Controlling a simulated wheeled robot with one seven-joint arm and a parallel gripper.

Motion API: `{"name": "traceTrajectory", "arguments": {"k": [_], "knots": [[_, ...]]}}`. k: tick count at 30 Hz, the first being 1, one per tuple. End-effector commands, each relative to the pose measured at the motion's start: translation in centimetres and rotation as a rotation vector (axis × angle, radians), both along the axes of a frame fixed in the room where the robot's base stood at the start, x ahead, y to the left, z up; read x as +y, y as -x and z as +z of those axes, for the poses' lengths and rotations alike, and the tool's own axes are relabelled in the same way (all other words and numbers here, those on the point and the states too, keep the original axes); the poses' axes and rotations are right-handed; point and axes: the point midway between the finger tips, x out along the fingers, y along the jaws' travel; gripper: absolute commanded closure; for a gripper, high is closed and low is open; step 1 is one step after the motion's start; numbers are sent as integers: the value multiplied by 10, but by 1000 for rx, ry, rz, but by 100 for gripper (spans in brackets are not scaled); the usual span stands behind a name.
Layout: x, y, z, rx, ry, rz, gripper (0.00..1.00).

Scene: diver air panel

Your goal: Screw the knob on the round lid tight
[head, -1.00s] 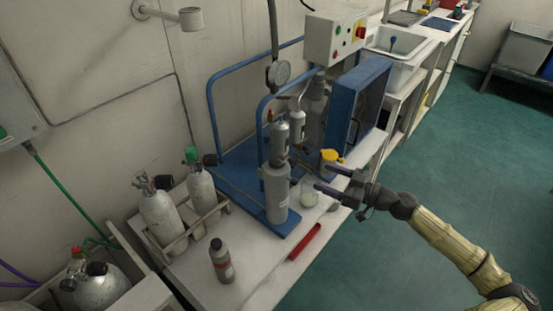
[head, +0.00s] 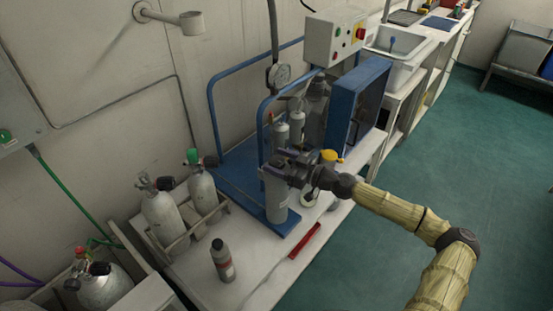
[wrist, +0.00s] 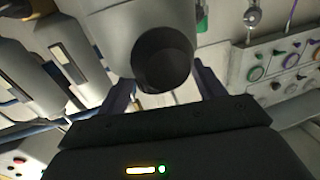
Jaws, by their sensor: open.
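In the wrist view a dark round knob (wrist: 163,60) sits on the end of a large pale grey rounded body (wrist: 135,22), which looks like the lid. In the head view the grey cylinder (head: 277,200) stands upright on the blue stand; its top is hidden behind my gripper (head: 275,163). My gripper is open, its fingers reaching in at the cylinder's top. In the wrist view the fingers of my gripper (wrist: 166,90) spread to either side below the knob. I cannot tell whether they touch it.
Slimmer grey cylinders (head: 296,122) stand just behind. A yellow-topped item (head: 329,156) and a small jar (head: 308,195) are close to my wrist. A red bar (head: 305,241) and a grey bottle (head: 222,260) lie and stand on the bench front. Blue rails (head: 211,110) rise behind.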

Motion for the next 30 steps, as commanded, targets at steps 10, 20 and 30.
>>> {"name": "traceTrajectory", "arguments": {"k": [10, 20, 30], "knots": [[9, -5, 0, 0, 0, -1, 32], [8, -4, 0, 0, 0, -1, 77], [8, -4, 2, -1, 0, -27, 77]]}}
